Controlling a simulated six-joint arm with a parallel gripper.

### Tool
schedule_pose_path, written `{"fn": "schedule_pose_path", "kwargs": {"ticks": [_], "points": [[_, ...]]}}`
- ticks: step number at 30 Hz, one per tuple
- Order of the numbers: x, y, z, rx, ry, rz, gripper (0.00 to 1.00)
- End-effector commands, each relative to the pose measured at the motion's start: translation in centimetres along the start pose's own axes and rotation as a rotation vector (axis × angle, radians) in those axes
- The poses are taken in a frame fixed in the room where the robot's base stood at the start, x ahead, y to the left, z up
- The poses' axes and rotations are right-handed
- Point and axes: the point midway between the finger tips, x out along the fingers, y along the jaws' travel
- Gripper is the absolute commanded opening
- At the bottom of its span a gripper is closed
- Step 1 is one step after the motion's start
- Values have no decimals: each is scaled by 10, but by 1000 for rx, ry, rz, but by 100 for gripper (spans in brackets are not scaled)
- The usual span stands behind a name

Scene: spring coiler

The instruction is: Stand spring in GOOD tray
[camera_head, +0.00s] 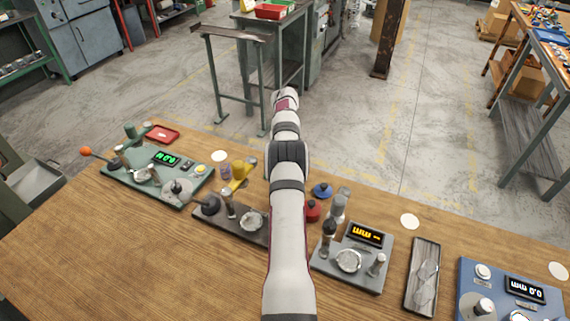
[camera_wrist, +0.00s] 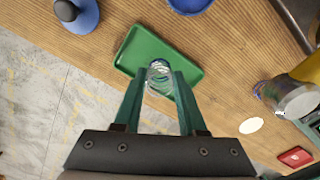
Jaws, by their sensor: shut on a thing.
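A small shiny spring (camera_wrist: 160,73) is between the fingertips of my gripper (camera_wrist: 160,84) in the wrist view, and the gripper is shut on it. The spring shows as a round coil seen nearly end-on. The green tray (camera_wrist: 132,52) lies on the wooden table directly behind the fingertips in that view, so the spring appears in front of it. I cannot tell whether the spring touches the tray floor. In the head view my arm hides the gripper, the spring and the green tray. I see no label on the tray.
A red tray (camera_head: 162,134) lies at the table's far left edge. A blue base with a dark knob (camera_wrist: 76,14) is left of the green tray in the wrist view. A green machine (camera_head: 155,170), a grey gauge (camera_head: 350,262) and a blue device (camera_head: 505,290) stand along the table.

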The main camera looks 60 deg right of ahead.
Motion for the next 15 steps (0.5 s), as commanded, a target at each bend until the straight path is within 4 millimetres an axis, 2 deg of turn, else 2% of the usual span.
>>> {"fn": "schedule_pose_path", "kwargs": {"ticks": [14, 15], "points": [[5, 0, 0, 0, -1, 0, 9], [5, 0, 0, 0, -1, 0, 42]]}}
